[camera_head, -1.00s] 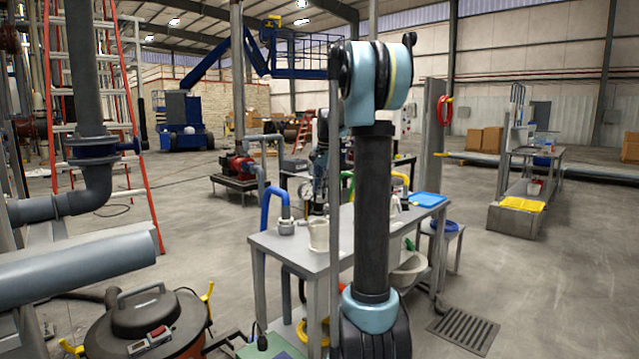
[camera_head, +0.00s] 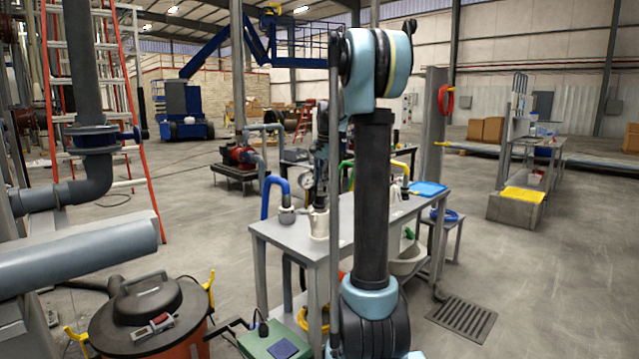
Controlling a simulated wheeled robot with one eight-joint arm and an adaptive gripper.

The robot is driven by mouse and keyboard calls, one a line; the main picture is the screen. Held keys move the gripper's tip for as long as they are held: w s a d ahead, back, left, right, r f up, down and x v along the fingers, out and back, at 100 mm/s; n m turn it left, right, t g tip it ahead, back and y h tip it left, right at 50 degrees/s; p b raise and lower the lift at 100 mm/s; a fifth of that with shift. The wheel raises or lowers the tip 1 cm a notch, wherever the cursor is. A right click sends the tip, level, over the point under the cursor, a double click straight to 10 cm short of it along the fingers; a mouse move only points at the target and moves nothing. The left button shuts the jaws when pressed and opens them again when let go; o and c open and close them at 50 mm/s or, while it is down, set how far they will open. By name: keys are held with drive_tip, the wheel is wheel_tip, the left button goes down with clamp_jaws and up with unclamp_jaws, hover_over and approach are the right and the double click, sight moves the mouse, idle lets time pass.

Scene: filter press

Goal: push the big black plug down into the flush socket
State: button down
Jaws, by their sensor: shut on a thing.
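My gripper (camera_head: 320,197) is small and dark at the low end of my arm, just above the bench top and by a pale jug (camera_head: 319,226). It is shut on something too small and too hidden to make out. My upper arm covers part of the bench beside it. I cannot pick out the big black plug or the flush socket for certain.
The grey bench (camera_head: 285,237) carries a blue hose with a grey coupling (camera_head: 287,214), a yellow hose (camera_head: 404,164) and a blue tray (camera_head: 430,188). A black-lidded drum vacuum (camera_head: 145,305) and a green box (camera_head: 270,342) stand in front. The floor to the right is open around a drain grate (camera_head: 462,319).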

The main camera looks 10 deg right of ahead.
drive_tip(key=shift+s+d+g+h, duration=0.25)
drive_tip(key=shift+s+g+h, duration=0.05)
drive_tip(key=shift+s+g, duration=0.15)
idle(0.6)
drive_tip(key=shift+w+a, duration=0.5)
drive_tip(key=shift+w, duration=0.1)
drive_tip(key=shift+f, duration=1.7)
idle(0.9)
idle(0.3)
drive_tip(key=c, duration=1.6)
unclamp_jaws()
